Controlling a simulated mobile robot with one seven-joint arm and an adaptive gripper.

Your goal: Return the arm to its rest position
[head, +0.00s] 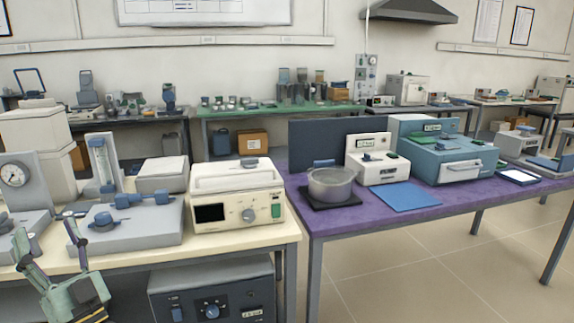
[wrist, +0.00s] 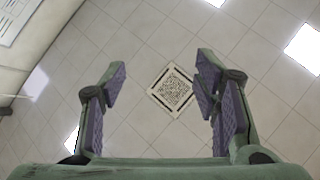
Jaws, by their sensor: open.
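My gripper (head: 53,237) shows at the lower left of the head view, in front of the cream table, with its fingers pointing up. In the wrist view my gripper (wrist: 160,85) is open, its two green fingers with purple pads wide apart. Nothing is between the fingers. Behind them the wrist view shows a tiled surface with a square patterned panel (wrist: 173,90), well away from the fingertips. Most of my arm is outside the head view.
The cream table (head: 285,232) holds a gauge device (head: 15,176) and a white box instrument (head: 236,197) close to my gripper. A furnace-like unit (head: 213,295) sits below. A purple table (head: 420,212) with instruments stands to the right. The floor (head: 420,280) at lower right is clear.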

